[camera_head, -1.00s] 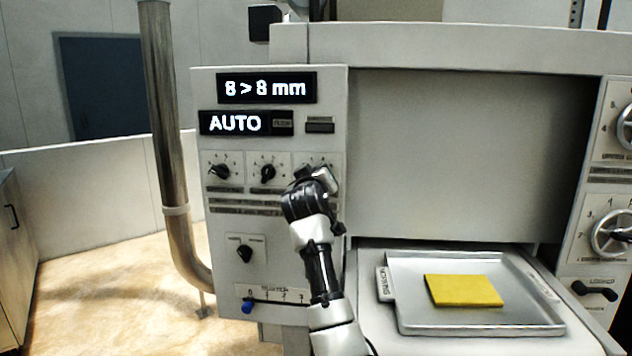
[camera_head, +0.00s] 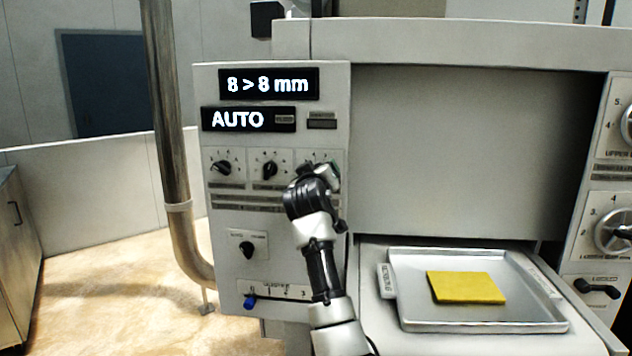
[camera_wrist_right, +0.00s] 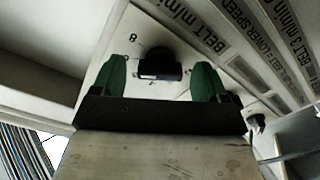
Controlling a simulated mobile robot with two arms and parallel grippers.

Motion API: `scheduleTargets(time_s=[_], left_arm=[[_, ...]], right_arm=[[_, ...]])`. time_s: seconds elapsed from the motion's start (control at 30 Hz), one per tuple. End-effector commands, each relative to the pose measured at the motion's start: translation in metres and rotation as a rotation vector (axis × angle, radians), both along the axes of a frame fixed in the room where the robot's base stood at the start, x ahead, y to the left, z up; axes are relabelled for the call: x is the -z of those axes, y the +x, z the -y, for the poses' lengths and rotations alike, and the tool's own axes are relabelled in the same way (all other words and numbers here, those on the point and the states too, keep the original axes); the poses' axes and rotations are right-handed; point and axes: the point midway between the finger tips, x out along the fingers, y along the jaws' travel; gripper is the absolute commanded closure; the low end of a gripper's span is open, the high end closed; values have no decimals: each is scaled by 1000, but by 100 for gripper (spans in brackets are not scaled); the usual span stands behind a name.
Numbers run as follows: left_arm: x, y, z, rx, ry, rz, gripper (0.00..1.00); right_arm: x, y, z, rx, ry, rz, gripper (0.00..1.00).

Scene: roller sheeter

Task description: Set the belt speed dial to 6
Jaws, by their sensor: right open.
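The dial that my right gripper faces is a black knob (camera_wrist_right: 160,64) on a pale plate in the right wrist view. An 8 is printed near it, and a label starting "BELT m/min" runs beside it. My right gripper (camera_wrist_right: 161,82) is open, with one green fingertip on each side of the knob; I cannot tell whether they touch it. In the head view the right gripper (camera_head: 326,176) is at the rightmost dial of the panel's upper row and hides that knob. The knob's setting is not readable. My left gripper is not in view.
The control panel (camera_head: 225,275) also carries two other upper dials (camera_head: 222,168) (camera_head: 269,170), a lower dial (camera_head: 246,250), a blue-knobbed slider (camera_head: 250,302) and displays reading "8 > 8 mm" (camera_head: 268,84) and "AUTO" (camera_head: 238,119). A tray (camera_head: 400,270) with a yellow slab (camera_head: 466,287) lies right of my arm.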

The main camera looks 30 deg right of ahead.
Motion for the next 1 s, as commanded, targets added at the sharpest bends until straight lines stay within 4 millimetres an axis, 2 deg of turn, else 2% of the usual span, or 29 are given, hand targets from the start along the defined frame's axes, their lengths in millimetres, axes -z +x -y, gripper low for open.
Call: scheduleTargets(time_s=[0.4, 0.53, 0.7, 1.0], left_arm=[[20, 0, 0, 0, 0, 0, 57], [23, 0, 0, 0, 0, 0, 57], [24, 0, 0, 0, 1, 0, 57], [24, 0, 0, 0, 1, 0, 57]], right_arm=[[4, -57, -50, -3, 2, 1, 26], [2, -70, -62, -3, 1, 0, 26], [2, -78, -67, -1, 2, -2, 26], [2, -78, -68, -1, 1, -3, 26]])
